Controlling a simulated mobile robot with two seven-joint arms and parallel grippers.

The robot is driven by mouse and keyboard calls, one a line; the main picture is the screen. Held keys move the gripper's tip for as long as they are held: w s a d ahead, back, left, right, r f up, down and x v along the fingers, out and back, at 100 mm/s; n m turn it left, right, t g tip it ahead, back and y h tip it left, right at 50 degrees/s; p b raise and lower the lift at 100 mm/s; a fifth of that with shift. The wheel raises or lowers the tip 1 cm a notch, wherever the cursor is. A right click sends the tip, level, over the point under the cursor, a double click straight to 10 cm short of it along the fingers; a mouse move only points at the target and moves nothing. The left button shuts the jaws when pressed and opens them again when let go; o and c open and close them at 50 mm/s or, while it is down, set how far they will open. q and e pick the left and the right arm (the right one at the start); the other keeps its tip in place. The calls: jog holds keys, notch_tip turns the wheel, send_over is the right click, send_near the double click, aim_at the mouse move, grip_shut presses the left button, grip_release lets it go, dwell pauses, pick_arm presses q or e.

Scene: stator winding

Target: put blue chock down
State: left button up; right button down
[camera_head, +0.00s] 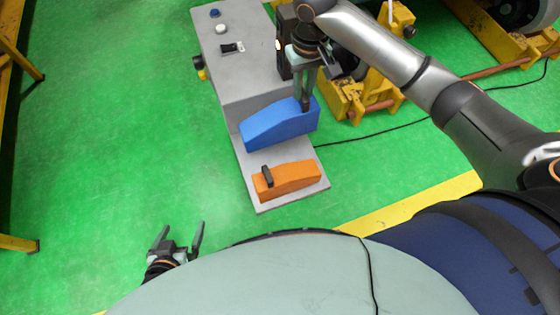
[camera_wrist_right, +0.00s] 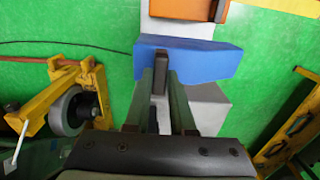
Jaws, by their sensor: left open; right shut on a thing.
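The blue chock (camera_head: 279,125) is a wedge-shaped block at the grey platform (camera_head: 262,193), beside the taller grey box. My right gripper (camera_head: 306,104) comes down from above and is shut on its right end. In the right wrist view, the fingers (camera_wrist_right: 165,85) hold the blue chock (camera_wrist_right: 200,60) by its dark handle. I cannot tell whether the chock touches the platform. My left gripper (camera_head: 178,245) is open and empty, low at the left over the green floor, well apart from the chock.
An orange chock (camera_head: 290,181) with a black handle lies on the platform in front of the blue one. A grey control box (camera_head: 240,60) with buttons stands behind. Yellow wheeled frames (camera_head: 365,95) stand to the right, with a black cable on the floor.

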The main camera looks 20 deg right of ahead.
aim_at(304, 95)
notch_tip(304, 95, down, 3)
jog(key=shift+s+f+b, duration=0.1)
jog(key=shift+f+b, duration=0.1)
jog(key=shift+b, duration=0.4)
notch_tip(304, 95, down, 3)
jog(key=b, duration=0.3)
jog(key=shift+f, duration=0.2)
notch_tip(304, 95, down, 10)
jog(key=shift+b, duration=0.5)
jog(key=c, duration=0.8)
grip_release()
jog(key=shift+o, duration=0.2)
notch_tip(304, 95, up, 12)
jog(key=shift+p, duration=0.6)
